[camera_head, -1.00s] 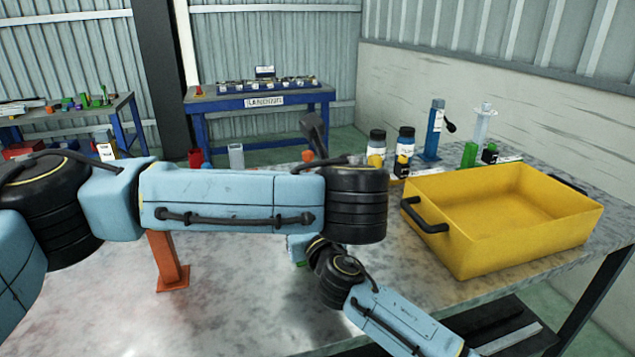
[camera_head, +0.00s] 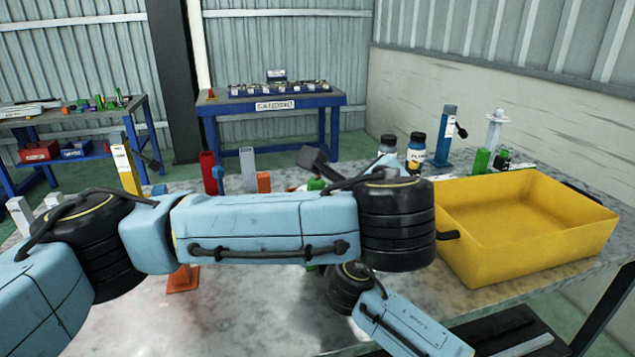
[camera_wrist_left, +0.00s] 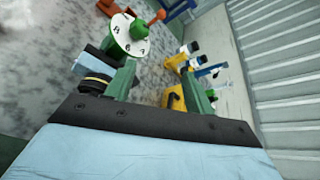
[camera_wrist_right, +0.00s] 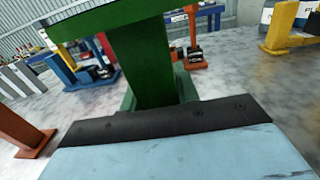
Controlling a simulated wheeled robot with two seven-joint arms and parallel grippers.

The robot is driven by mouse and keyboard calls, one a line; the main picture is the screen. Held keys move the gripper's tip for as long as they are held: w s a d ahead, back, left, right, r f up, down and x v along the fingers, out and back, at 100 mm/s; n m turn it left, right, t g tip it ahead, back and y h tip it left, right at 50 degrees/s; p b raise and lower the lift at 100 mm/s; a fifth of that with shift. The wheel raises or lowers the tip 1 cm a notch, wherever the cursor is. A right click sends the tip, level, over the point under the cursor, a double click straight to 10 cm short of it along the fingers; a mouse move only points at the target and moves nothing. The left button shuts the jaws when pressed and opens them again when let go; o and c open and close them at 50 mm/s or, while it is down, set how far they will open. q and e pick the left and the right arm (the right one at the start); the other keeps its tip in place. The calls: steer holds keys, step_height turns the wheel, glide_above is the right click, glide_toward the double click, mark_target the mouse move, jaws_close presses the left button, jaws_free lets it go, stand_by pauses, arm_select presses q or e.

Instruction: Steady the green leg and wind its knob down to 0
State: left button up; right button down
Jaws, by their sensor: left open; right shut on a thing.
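The green leg is mostly hidden in the head view; a small green top (camera_head: 316,184) shows above my left forearm. In the right wrist view a broad green upright (camera_wrist_right: 140,60) of it stands right in front, under a flat green top. My right gripper (camera_wrist_right: 155,95) is shut on the leg; its fingertips are hard to separate from it. In the left wrist view the green knob (camera_wrist_left: 136,30) sits on a white dial (camera_wrist_left: 122,38) with dark marks; I cannot read its setting. My left gripper (camera_wrist_left: 160,78) is open, its fingers pointing toward the dial area, the knob apart from them.
A yellow bin (camera_head: 530,225) stands at the right of the table, with bottles (camera_head: 416,150) and a blue post (camera_head: 445,135) behind it. An orange post's foot (camera_head: 183,279) shows below my left arm. Red (camera_head: 208,172) and yellow (camera_head: 125,165) posts stand at the back left.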

arm_select(q)
steer(key=d+n, duration=0.2)
steer(key=n, duration=0.3)
steer(key=n+y, duration=0.2)
steer(key=n, duration=2.2)
glide_toward(317, 183)
steer(key=x, duration=1.1)
steer(key=shift+w, duration=0.1)
